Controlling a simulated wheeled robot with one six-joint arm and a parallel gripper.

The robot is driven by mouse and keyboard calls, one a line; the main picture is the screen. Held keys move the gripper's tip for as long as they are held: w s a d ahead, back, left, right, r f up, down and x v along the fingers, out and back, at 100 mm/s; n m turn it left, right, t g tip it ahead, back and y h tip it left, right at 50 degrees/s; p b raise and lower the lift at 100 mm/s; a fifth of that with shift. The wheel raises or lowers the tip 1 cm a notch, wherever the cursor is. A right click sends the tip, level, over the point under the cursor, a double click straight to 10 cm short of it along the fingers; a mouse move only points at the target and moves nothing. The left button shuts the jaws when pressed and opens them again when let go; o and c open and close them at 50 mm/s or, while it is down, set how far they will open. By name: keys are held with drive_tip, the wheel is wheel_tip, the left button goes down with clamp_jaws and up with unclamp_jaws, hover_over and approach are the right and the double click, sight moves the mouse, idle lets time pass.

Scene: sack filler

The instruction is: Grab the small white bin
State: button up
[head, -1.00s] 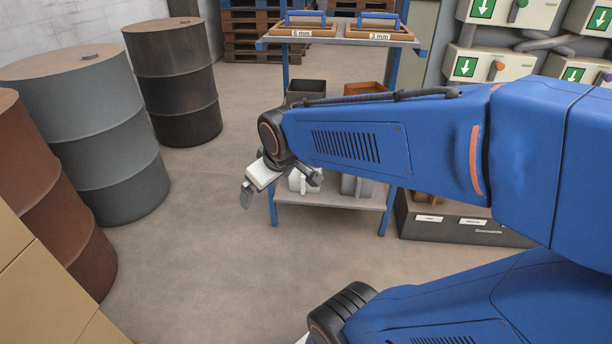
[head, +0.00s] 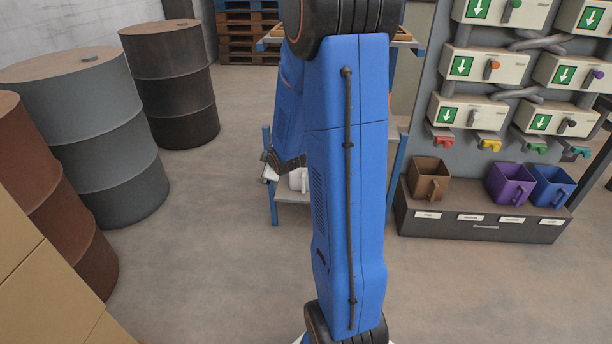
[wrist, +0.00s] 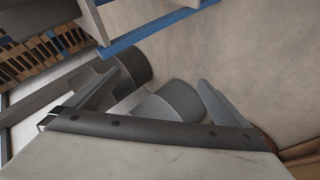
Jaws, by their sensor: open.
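The small white bin (head: 297,181) stands on the lower shelf of the blue-framed rack in the head view. My arm hides much of it. I cannot make it out in the wrist view. My gripper (head: 268,172) is just left of the bin in the head view, at the rack's left side, mostly behind my own arm. In the wrist view, my gripper (wrist: 157,88) has its two fingers apart with nothing held between them.
Grey (head: 90,150) and dark (head: 172,95) drums stand on the left, with open floor before the rack (head: 273,205). On the right, brown (head: 427,182), purple (head: 508,186) and blue (head: 551,190) bins sit on a dark base below valve boxes.

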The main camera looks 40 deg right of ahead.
drive_tip(key=w+d+f+n+t, duration=0.2)
drive_tip(key=d+f+n+t, duration=0.15)
drive_tip(key=d+f, duration=1)
drive_tip(key=s+d+f+n+t+h, duration=0.1)
drive_tip(key=s+d+f+h, duration=0.1)
drive_tip(key=s+f, duration=0.45)
drive_tip(key=s+d+f+n+t+h, duration=0.1)
drive_tip(key=s+d+f+t+h, duration=0.15)
drive_tip(key=s+f, duration=0.4)
drive_tip(key=g, duration=0.1)
approach(298, 178)
drive_tip(key=s+d, duration=0.2)
drive_tip(key=s, duration=0.1)
drive_tip(key=shift+m, duration=0.25)
drive_tip(key=shift+f+x, duration=0.15)
drive_tip(key=shift+x, duration=1.4)
drive_tip(key=shift+f+x, duration=0.15)
drive_tip(key=shift+x, duration=1.4)
drive_tip(key=shift+a, duration=0.2)
drive_tip(key=c, duration=1.3)
drive_tip(key=shift+o, duration=0.2)
drive_tip(key=shift+r, duration=0.15)
